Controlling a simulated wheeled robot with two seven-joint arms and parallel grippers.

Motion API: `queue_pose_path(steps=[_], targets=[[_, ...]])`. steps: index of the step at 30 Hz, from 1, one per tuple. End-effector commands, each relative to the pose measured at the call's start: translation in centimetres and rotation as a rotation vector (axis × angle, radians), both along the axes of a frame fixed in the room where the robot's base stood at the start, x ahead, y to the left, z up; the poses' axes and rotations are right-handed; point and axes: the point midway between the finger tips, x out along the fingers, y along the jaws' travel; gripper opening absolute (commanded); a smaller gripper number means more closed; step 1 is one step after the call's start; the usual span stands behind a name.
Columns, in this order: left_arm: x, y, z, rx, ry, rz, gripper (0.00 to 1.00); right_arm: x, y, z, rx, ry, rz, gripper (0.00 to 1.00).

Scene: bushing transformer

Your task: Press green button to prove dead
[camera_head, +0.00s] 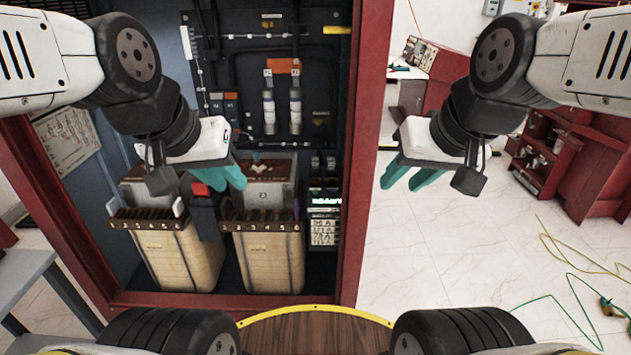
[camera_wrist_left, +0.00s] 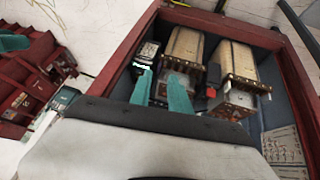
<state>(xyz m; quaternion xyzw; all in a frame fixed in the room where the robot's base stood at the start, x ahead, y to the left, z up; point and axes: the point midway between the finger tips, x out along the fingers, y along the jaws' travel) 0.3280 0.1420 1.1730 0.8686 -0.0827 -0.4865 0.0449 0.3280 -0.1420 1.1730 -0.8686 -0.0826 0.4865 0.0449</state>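My left gripper (camera_head: 224,178) is in front of the open cabinet, above the gap between two beige transformer blocks (camera_head: 172,255) (camera_head: 262,258). Its teal fingers are apart with nothing visibly held; they also show in the left wrist view (camera_wrist_left: 161,92). A dark blue device with a red top (camera_head: 203,205) sits between the blocks, partly behind the fingers. My right gripper (camera_head: 408,177) is open and empty outside the cabinet, to its right. I cannot make out a green button clearly in either view; the fingers hide part of the equipment behind them.
The red cabinet frame (camera_head: 356,150) stands between my two grippers. Inside are fuse-like cylinders (camera_head: 269,108) and a small labelled module (camera_head: 324,222). A grey table (camera_head: 28,285) stands at left.

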Motion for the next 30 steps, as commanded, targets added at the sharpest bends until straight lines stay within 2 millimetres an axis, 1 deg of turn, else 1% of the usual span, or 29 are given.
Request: queue_pose_path(steps=[1, 3, 30], targets=[[0.0, 0.0, 0.0, 0.0, 0.0, 0.0, 0.11, 0.0, 0.0, 0.0, 0.0, 0.0, 0.0, 0.36], [0.0, 0.0, 0.0, 0.0, 0.0, 0.0, 0.0, 0.0, 0.0, 0.0, 0.0, 0.0, 0.0, 0.36], [0.0, 0.0, 0.0, 0.0, 0.0, 0.0, 0.0, 0.0, 0.0, 0.0, 0.0, 0.0, 0.0, 0.36]])
